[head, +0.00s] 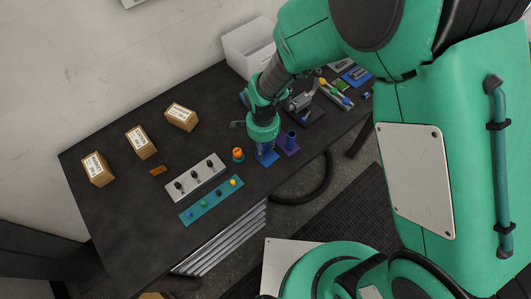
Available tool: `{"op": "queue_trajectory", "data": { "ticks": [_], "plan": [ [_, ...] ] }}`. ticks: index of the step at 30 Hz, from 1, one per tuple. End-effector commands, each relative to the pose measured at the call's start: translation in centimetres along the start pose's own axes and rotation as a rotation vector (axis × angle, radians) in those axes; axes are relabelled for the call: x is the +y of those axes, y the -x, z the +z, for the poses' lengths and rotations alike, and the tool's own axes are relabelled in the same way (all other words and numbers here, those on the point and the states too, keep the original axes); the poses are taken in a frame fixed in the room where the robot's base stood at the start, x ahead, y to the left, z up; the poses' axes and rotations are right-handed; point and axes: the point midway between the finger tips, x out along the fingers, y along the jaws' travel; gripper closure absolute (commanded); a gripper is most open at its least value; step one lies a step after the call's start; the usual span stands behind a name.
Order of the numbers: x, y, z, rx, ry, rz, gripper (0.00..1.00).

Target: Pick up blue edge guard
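My arm reaches down over the right part of the dark table, and my gripper (264,147) is low over the tabletop. A blue piece (267,158) shows directly at or under the gripper's end. It may be the blue edge guard, but it is too small to be sure. I cannot tell whether the fingers touch it or are open or shut. Just to the right, a dark blue upright cylinder (291,138) stands on a purple plate (293,149). Another blue flat piece (357,77) lies at the far right end, partly near my arm.
An orange-topped round part (237,154) stands left of the gripper. A grey panel with black knobs (195,178) and a teal strip with colored knobs (211,201) lie further left. Several cardboard boxes (141,142) stand at the left. A white bin (249,46) is behind.

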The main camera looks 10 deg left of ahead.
Motion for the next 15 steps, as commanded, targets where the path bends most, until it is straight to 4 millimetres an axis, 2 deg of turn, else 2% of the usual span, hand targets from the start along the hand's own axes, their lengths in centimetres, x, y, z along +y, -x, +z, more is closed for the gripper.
{"op": "queue_trajectory", "data": {
  "ticks": [1,5,15],
  "plan": [
    [0.0,0.0,0.0,0.0,0.0,0.0,0.75],
    [0.0,0.0,0.0,0.0,0.0,0.0,1.0],
    [0.0,0.01,0.0,0.0,0.0,0.0,1.0]
  ]
}}
